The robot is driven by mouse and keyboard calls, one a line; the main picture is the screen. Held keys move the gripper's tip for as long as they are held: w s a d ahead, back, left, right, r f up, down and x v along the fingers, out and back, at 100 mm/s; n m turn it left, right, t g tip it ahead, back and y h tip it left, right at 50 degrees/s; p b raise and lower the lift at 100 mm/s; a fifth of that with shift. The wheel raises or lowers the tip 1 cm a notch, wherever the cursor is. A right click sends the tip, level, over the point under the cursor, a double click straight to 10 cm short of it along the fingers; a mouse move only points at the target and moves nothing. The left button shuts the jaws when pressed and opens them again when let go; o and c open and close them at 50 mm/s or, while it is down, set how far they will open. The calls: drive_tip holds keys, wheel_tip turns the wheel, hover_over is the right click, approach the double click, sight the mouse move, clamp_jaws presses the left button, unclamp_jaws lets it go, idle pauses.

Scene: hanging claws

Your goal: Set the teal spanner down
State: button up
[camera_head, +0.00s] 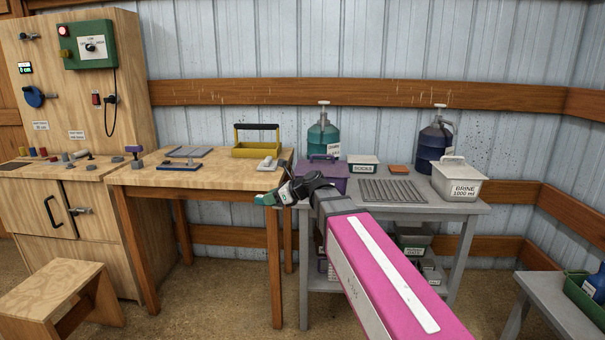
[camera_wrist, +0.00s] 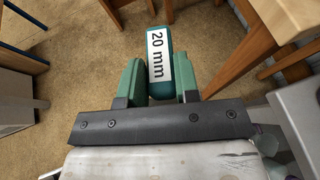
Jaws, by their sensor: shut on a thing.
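The teal spanner (camera_wrist: 158,48) shows in the wrist view as a rounded teal end with a white "20 mm" label. It sits between the two green fingers of my gripper (camera_wrist: 159,75), which are shut on it. The rest of the spanner is hidden. In the head view my gripper (camera_head: 268,198) is in front of the wooden workbench's right front corner, near the gap beside the grey table. The wrist view shows the floor beneath the spanner, so it is held in the air. The spanner is too small to make out well in the head view.
The wooden workbench (camera_head: 140,178) carries a yellow tote (camera_head: 256,150), a blue-based rack (camera_head: 180,165) and small parts. The grey table (camera_head: 400,208) holds a purple box (camera_head: 326,172), two jugs, a ribbed mat (camera_head: 393,190) and a brine bin (camera_head: 459,181). A stool (camera_head: 60,290) stands front left.

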drive_tip(key=s+d+f+m+t, duration=0.1)
drive_tip(key=d+f, duration=0.2)
drive_tip(key=d, duration=0.7)
drive_tip(key=s+d+f+m+t+h, duration=0.1)
drive_tip(key=s+d+f, duration=0.1)
drive_tip(key=d, duration=0.8)
drive_tip(key=s+d+f+m+t, duration=0.1)
drive_tip(key=d+f, duration=0.3)
drive_tip(key=d, duration=0.6)
drive_tip(key=shift+s+f+t, duration=0.3)
drive_tip(key=shift+s+t, duration=0.1)
drive_tip(key=shift+s, duration=0.25)
